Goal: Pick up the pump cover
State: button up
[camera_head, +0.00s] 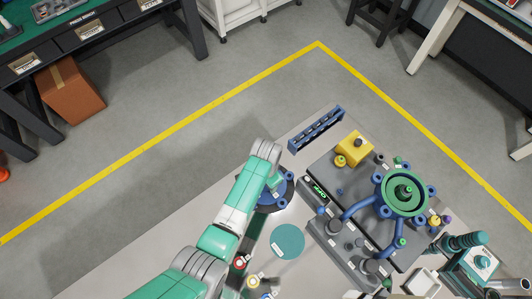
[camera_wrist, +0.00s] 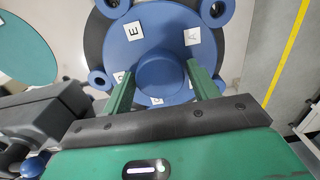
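The pump cover (camera_head: 284,194) is a blue round plate with a raised central boss and small bolt lugs at its rim. In the head view it sits on the light bench, partly hidden by my arm. In the wrist view the cover (camera_wrist: 143,32) carries white lettered labels, with E and A readable. My gripper (camera_wrist: 160,72) is open, with its green fingers on either side of the boss. The fingertips are very close to the boss; I cannot tell whether they touch it. The gripper is mostly hidden by the arm in the head view.
A dark ring (camera_wrist: 86,45) lies under the cover. A teal disc (camera_head: 288,241) is beside it. To the right stands a grey fixture plate (camera_head: 335,177) with a green-topped blue pump body (camera_head: 404,191) and a yellow block (camera_head: 354,148). A blue rack (camera_head: 316,130) lies behind.

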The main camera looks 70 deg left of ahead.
jog(key=c, duration=1.1)
jog(key=shift+r, duration=0.1)
jog(key=shift+r, duration=0.55)
jog(key=r, duration=0.1)
jog(key=r+p, duration=0.1)
jog(key=shift+s+d+r, duration=0.15)
jog(key=shift+s+r, duration=0.05)
jog(key=shift+r, duration=0.1)
jog(key=s+d+p, duration=0.1)
jog(key=s+d, duration=0.2)
jog(key=s, duration=0.1)
jog(key=s+d+p, duration=0.1)
jog(key=s+d, duration=0.2)
jog(key=s, duration=0.1)
jog(key=s+d+r+p, duration=0.1)
jog(key=s+d, duration=0.2)
jog(key=s, duration=0.1)
jog(key=shift+d+r, duration=0.1)
jog(key=shift+d, duration=0.15)
jog(key=shift+s, duration=0.1)
